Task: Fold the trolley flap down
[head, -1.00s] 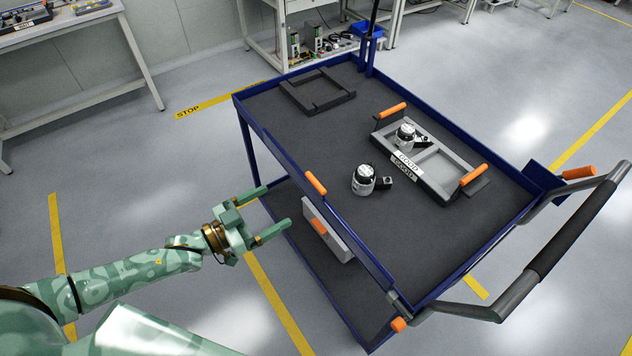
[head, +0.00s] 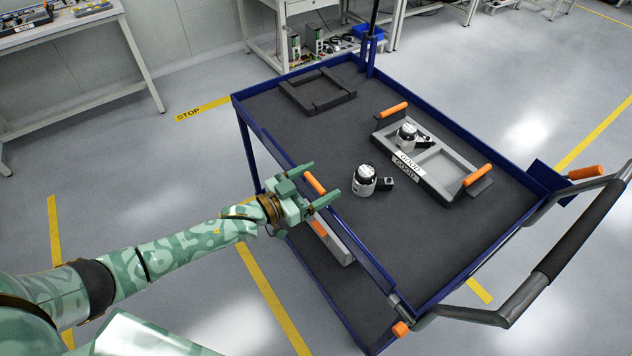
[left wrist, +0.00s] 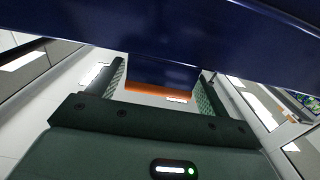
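The blue trolley (head: 365,252) stands ahead with a dark grey top. An orange grip (head: 315,184) shows at its near left rim, and an orange strip (left wrist: 160,91) lies between the fingers in the left wrist view. Which panel is the flap I cannot tell. My left gripper (head: 320,184) is open at this rim, its two fingers appearing on either side of the orange grip. In the left wrist view the left gripper (left wrist: 160,85) has its fingers wide apart, with a dark blue panel crossing above. Contact is not clear. My right gripper is not in view.
On the trolley top are a grey tray (head: 451,188) with orange handles, white-and-black actuators (head: 364,181) and an empty dark frame (head: 318,106). A light grey piece (head: 338,246) shows below the near rim. The push handle (head: 570,232) juts out right. Floor left is clear.

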